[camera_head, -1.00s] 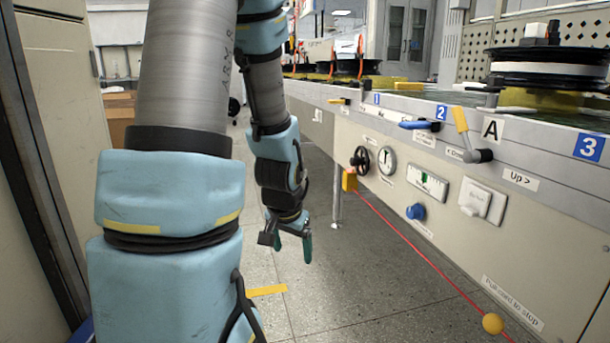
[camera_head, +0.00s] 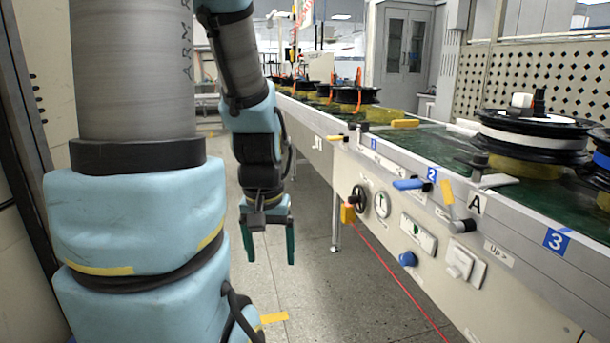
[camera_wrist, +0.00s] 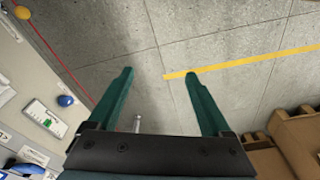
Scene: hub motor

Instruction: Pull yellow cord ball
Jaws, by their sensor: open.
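The yellow cord ball (camera_wrist: 23,12) shows in the wrist view at the top left corner, on a red cord (camera_wrist: 55,55). My gripper (camera_head: 268,262) points down over the floor, left of the bench and apart from the cord. Its two green fingers are spread with nothing between them, as the wrist view also shows (camera_wrist: 160,75).
The bench front (camera_head: 420,232) carries a black handwheel (camera_head: 360,198), a blue knob (camera_head: 407,259) and several levers. Black spools (camera_head: 535,135) stand on top. Cardboard boxes (camera_wrist: 297,140) show in the wrist view. The floor (camera_head: 300,300) below my gripper is clear.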

